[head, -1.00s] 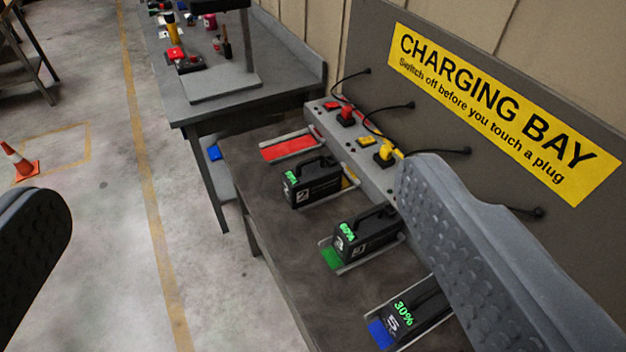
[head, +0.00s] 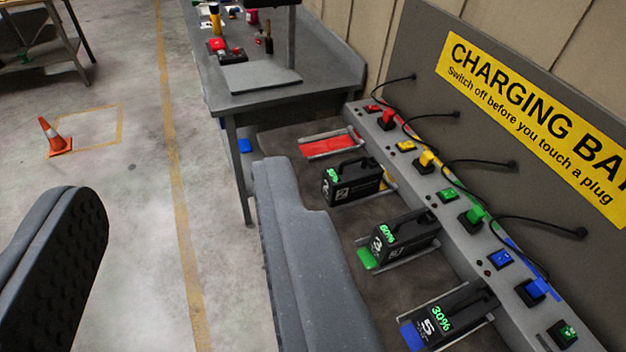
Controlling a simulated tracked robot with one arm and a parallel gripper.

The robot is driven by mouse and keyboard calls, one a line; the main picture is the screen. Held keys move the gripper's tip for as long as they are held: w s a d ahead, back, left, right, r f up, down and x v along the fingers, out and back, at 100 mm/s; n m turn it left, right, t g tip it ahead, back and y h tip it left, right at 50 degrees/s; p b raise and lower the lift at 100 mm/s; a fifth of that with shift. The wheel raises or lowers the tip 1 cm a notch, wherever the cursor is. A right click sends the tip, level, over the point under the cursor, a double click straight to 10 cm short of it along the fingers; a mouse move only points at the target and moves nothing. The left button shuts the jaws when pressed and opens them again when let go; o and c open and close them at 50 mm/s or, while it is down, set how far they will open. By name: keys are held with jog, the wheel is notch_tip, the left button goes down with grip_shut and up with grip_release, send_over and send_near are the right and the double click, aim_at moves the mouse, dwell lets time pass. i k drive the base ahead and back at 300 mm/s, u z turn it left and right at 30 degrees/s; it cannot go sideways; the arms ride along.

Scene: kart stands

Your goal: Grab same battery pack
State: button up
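Three black battery packs with top handles sit in cradles on the charging bench (head: 300,135). The far pack (head: 352,182) is marked 2, with a small green readout. The middle pack (head: 390,236) is on a green-tabbed cradle and seems to read 60%. The near pack (head: 450,312) is marked 5, reads 30%, and is on a blue-tabbed cradle. The red cradle (head: 328,146) at the far end is empty. My gripper (head: 180,188) is open and empty. Its right finger covers the bench's front edge, left of the packs; its left finger is over the floor.
A charging strip (head: 470,240) with coloured plugs, switches and black cables runs behind the packs, below the yellow sign (head: 540,110). A grey workbench (head: 300,100) with tools adjoins at the back. An orange cone (head: 54,138) stands on the floor at left. The aisle is clear.

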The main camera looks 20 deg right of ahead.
aim_at(359, 177)
jog(key=u, duration=2)
jog(key=i, duration=1.45)
jog(key=z, duration=3.1)
jog(key=i, duration=1)
jog(key=u, duration=0.1)
